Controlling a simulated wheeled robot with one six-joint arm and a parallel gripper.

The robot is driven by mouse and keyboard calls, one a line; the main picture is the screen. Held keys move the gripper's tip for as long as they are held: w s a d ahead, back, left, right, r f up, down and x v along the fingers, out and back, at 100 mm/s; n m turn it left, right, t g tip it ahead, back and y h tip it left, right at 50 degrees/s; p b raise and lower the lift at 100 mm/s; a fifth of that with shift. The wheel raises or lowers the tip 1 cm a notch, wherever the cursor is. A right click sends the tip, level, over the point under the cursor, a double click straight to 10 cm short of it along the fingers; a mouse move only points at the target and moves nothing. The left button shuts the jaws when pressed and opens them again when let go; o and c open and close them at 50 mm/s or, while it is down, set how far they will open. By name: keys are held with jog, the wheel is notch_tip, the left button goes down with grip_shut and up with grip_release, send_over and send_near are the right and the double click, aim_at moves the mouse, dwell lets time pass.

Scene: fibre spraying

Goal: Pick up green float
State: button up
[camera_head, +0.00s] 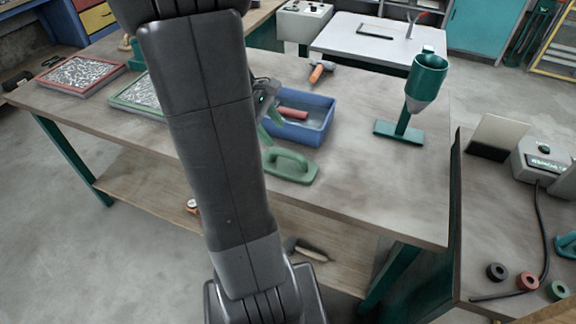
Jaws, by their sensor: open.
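The green float (291,167) lies on the near part of the wooden workbench, handle up, just in front of a blue bin. My gripper (270,128) is partly hidden behind my own dark arm. Its visible greenish fingers point down at the left side of the blue bin, just behind and to the left of the float. It is open, and the float lies apart from it on the bench as far as I can see. The arm hides the bench to the left of the float.
The blue bin (318,122) holds a red-handled item. An orange-handled tool (320,71) lies behind it. A green hopper stand (400,132) stands to the right. A red-framed tray (78,76) and a green-framed tray (140,94) lie left. The bench's right front is clear.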

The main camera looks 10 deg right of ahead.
aim_at(286, 151)
jog(key=x, duration=0.6)
jog(key=shift+f, duration=0.1)
jog(key=shift+w+x, duration=0.2)
jog(key=shift+x, duration=1.1)
jog(key=shift+w+x, duration=0.25)
jog(key=shift+x, duration=1.05)
jog(key=shift+a+f, duration=0.1)
jog(key=shift+a, duration=0.05)
grip_shut()
